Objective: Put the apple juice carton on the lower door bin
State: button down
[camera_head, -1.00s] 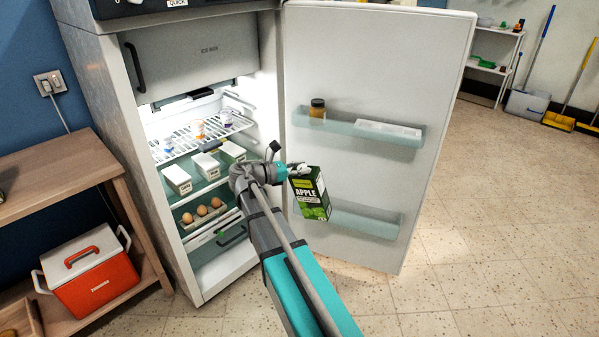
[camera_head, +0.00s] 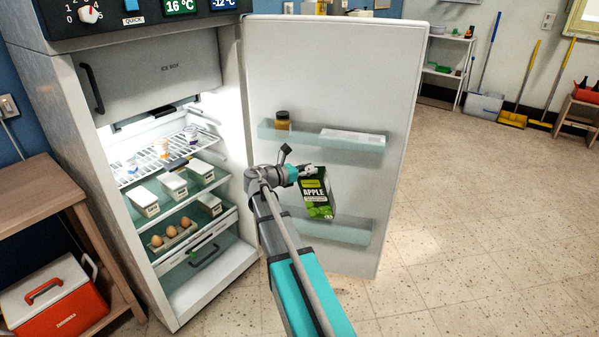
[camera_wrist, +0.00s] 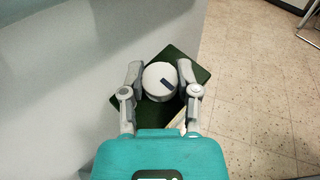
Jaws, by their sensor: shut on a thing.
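The apple juice carton (camera_head: 318,196) is dark green and black with "APPLE" on its front. It hangs slightly tilted in front of the open fridge door. My gripper (camera_head: 308,170) is shut on its top. In the wrist view my gripper (camera_wrist: 159,82) has its two fingers on either side of the round white cap (camera_wrist: 160,80), with the dark green carton top (camera_wrist: 193,63) below. The lower door bin (camera_head: 345,234) is a pale translucent shelf on the door; the carton is in front of its upper left part and hides some of it. I cannot tell the gap between them.
The upper door bin (camera_head: 265,130) holds a brown jar (camera_head: 283,120) and a flat white box (camera_head: 352,137). The fridge shelves at left hold several cartons, cups and eggs (camera_head: 172,236). A red cooler (camera_head: 55,300) stands at lower left.

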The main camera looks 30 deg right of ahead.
aim_at(327, 186)
jog(key=shift+d, duration=1.25)
jog(key=shift+y, duration=0.5)
jog(key=shift+s+d+f+b, duration=0.1)
jog(key=shift+d+f+b, duration=0.7)
jog(key=shift+f+b, duration=0.75)
jog(key=shift+w+d+f+b, duration=0.1)
jog(key=shift+d+f+b, duration=0.7)
jog(key=shift+f+b, duration=0.7)
jog(key=shift+s+d+f+b, duration=0.1)
jog(key=shift+d+f+b, duration=0.9)
jog(key=shift+f, duration=0.95)
